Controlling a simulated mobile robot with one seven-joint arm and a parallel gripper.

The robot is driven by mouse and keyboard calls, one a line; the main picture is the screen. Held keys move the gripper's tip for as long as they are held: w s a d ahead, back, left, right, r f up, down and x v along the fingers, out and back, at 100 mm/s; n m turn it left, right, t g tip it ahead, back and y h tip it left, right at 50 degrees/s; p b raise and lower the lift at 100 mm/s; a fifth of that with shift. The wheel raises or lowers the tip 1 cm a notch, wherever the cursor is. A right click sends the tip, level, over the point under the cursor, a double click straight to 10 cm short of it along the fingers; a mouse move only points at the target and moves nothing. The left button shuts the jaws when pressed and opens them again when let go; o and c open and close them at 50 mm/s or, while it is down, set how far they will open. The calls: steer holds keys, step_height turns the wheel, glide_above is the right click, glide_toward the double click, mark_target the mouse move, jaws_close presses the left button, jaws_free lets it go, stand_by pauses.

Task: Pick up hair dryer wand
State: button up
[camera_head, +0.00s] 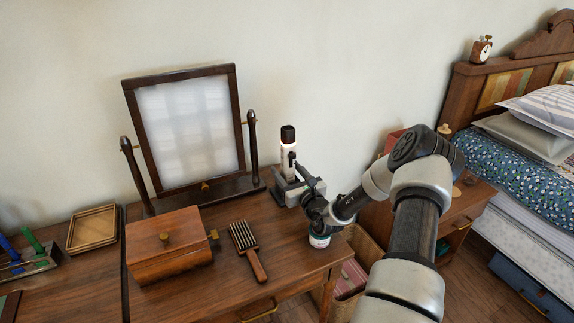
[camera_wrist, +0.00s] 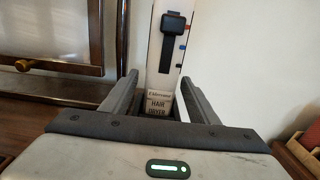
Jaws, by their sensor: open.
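The hair dryer wand (camera_head: 288,153) stands upright on the dresser, right of the mirror. It is white with a dark top. In the wrist view the wand (camera_wrist: 165,65) shows its white body, a dark clip-like part, small coloured buttons and a "HAIR DRYER" label. My gripper (camera_head: 283,185) is low at the wand's base. In the wrist view my gripper (camera_wrist: 160,90) is open, with one finger on each side of the wand's lower part. I cannot tell whether either finger touches it. The wand's very bottom is hidden behind my gripper.
A framed mirror (camera_head: 185,130) stands left of the wand. A wooden box (camera_head: 168,247) and a brush (camera_head: 246,246) lie in front. A small jar (camera_head: 319,239) is under my wrist near the dresser's right edge. The wall is close behind.

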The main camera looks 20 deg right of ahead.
mark_target(283, 165)
steer(key=w, duration=0.3)
steer(key=shift+w+a+f, duration=0.1)
steer(key=shift+w, duration=0.1)
steer(key=shift+c, duration=0.2)
jaws_close()
